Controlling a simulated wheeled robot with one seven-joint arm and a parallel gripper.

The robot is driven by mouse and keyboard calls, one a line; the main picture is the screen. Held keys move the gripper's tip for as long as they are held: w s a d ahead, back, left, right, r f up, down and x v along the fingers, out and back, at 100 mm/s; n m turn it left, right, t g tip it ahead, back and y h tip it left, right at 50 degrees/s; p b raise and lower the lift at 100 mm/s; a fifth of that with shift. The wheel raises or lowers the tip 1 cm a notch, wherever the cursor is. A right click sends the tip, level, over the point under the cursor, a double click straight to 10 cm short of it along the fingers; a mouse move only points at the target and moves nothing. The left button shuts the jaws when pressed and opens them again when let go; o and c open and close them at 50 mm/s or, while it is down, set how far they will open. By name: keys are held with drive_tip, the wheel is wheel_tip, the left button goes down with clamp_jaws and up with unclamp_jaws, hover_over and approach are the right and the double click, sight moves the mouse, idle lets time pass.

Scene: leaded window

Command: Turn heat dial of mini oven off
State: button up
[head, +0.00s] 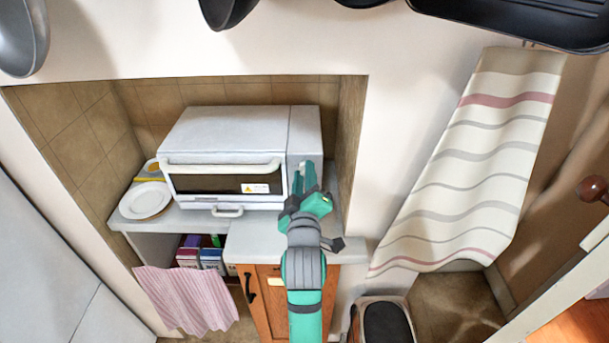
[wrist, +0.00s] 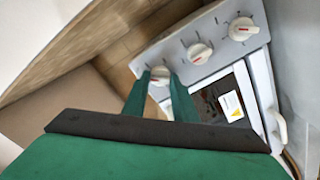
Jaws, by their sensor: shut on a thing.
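The white mini oven (head: 225,130) stands on a counter in a tiled niche, its door shut. In the wrist view its control panel (wrist: 178,62) carries three white dials in a row, each with a red mark. My gripper (head: 303,178) is at the panel right of the door. In the wrist view my gripper (wrist: 159,84) has its two green fingers on either side of the end dial (wrist: 158,72), which looks like the uppermost one, and is shut on it. The middle dial (wrist: 198,53) and the far dial (wrist: 242,28) are untouched. I cannot read any dial labels.
A white plate (head: 146,200) and a yellow-handled item lie left of the oven. The niche's tiled side wall (head: 350,130) is close on the right of my gripper. A striped cloth (head: 470,170) hangs farther right. Dark pans hang above.

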drive_tip(key=n, duration=0.7)
drive_tip(key=shift+w+f+n, duration=0.1)
drive_tip(key=shift+n, duration=0.3)
drive_tip(key=shift+a+n, duration=0.1)
drive_tip(key=shift+n, duration=0.2)
drive_tip(key=o, duration=1)
drive_tip(key=shift+o, duration=0.2)
drive_tip(key=s, duration=1.1)
